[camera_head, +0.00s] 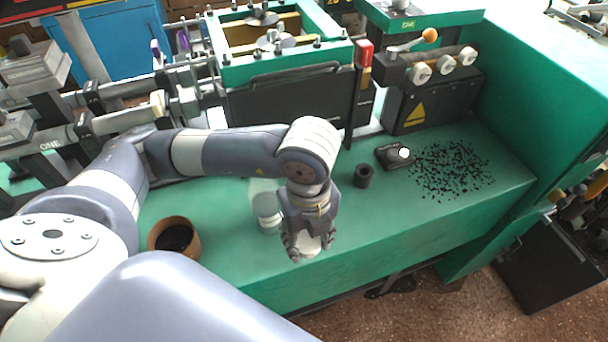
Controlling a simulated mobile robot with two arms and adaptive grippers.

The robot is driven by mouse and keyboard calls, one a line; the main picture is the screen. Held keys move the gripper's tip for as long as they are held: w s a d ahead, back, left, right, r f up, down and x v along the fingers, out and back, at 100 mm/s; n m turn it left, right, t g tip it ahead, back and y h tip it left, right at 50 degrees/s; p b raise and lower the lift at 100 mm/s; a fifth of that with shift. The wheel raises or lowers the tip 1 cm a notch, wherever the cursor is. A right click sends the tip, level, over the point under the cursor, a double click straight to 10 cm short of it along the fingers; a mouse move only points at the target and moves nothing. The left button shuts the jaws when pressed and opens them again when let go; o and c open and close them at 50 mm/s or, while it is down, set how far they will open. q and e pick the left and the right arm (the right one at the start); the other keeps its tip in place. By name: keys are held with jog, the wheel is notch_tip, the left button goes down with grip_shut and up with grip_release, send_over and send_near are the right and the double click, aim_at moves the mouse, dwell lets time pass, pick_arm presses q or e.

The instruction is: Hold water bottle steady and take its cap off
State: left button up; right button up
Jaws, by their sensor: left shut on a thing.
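My left gripper (309,241) comes in from the left over the front part of the green bench top and points down. Its fingers are shut on a small white round thing (308,248), which may be the cap; the fingers cover much of it. Just left of the gripper is a pale, see-through water bottle (265,204) with a whitish round end toward the bench's front edge. The gripper and wrist overlap its right side in this view, so I cannot tell whether they touch. My right gripper is not in view.
A brown pot (167,234) with dark contents stands at the left. A small black cup (363,176), a dark block with a white knob (394,156) and scattered black bits (452,169) lie to the right. Green machinery (290,75) closes off the back. The bench's front right is clear.

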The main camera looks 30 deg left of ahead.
pick_arm(q)
jog(key=w+a, duration=0.1)
jog(key=w, duration=0.3)
jog(key=w+a+f+p, duration=0.1)
jog(key=w+a, duration=0.1)
jog(key=w, duration=0.2)
jog(key=w+a, duration=0.1)
jog(key=w, duration=0.3)
jog(key=shift+w+a+f+p, duration=0.1)
jog(key=shift+a+f+p, duration=0.05)
jog(key=shift+a+p, duration=0.2)
notch_tip(320, 180, down, 3)
jog(key=shift+d+f+p, duration=0.1)
jog(key=shift+f+p, duration=0.05)
jog(key=shift+p, duration=0.15)
jog(key=shift+f, duration=0.2)
jog(key=o, duration=1.2)
